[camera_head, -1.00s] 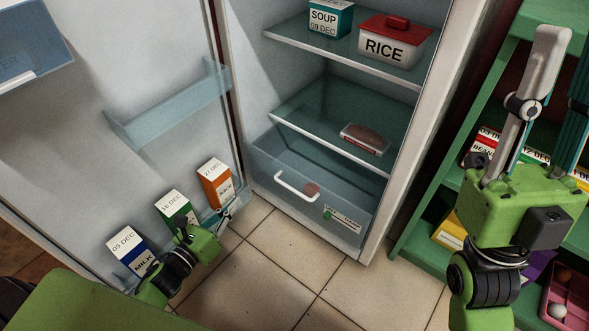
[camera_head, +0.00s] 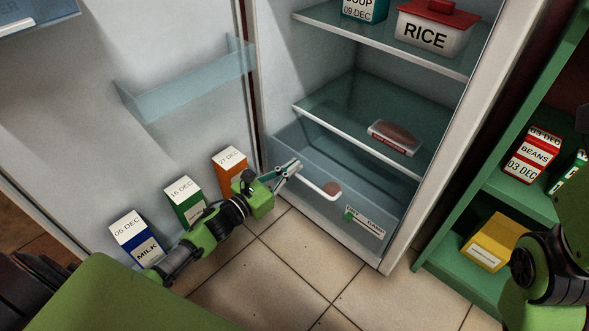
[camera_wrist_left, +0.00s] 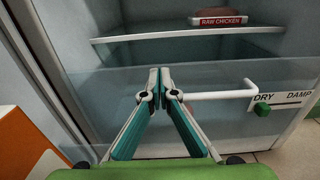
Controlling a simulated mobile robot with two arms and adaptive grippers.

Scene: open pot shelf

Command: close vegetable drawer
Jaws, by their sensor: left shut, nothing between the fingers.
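The vegetable drawer is a clear bluish bin (camera_head: 375,218) at the bottom of the open fridge, with a white bar handle (camera_head: 322,188) on its front. A round reddish-brown item (camera_head: 331,188) shows inside it. My left gripper (camera_head: 296,166) is shut and empty at the left end of the handle. In the left wrist view, my left gripper's fingertips (camera_wrist_left: 159,72) are together in front of the clear drawer front, just left of the white handle (camera_wrist_left: 225,94); I cannot tell whether they touch it. Only part of my right arm shows at the right edge; its gripper is out of view.
The open fridge door at left holds milk (camera_head: 136,238), green (camera_head: 185,199) and orange (camera_head: 230,165) cartons beside my left arm. Raw chicken (camera_head: 394,138) lies on the shelf above the drawer. A green shelf unit (camera_head: 440,235) stands right. Tiled floor (camera_head: 310,255) is clear.

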